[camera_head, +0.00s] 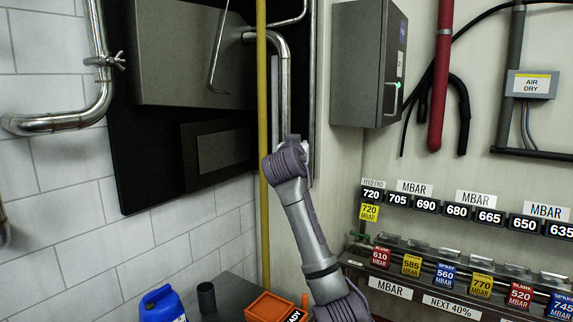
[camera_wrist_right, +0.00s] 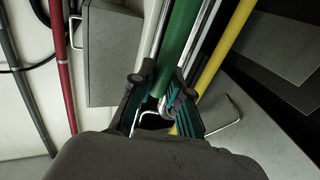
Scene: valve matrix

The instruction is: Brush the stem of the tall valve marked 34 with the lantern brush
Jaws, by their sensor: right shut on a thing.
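My right gripper (camera_wrist_right: 164,97) shows in the right wrist view. Its two dark, green-sided fingers are apart with a thing between them that I cannot make out clearly. A green rod (camera_wrist_right: 179,45) runs up the picture from between the fingertips; I cannot tell whether it is held or stands behind. In the head view my arm rises from the bottom centre and the gripper is hidden. I cannot make out the lantern brush or a valve marked 34 in either view. My left gripper is not in view.
A yellow pipe (camera_head: 262,130) and a silver pipe (camera_head: 286,95) stand by the corner. A grey box (camera_head: 365,65) hangs on the right wall. Number plates line a rack (camera_head: 430,285) at right. An orange bin (camera_head: 268,306) and a blue bottle (camera_head: 163,304) are at the bottom.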

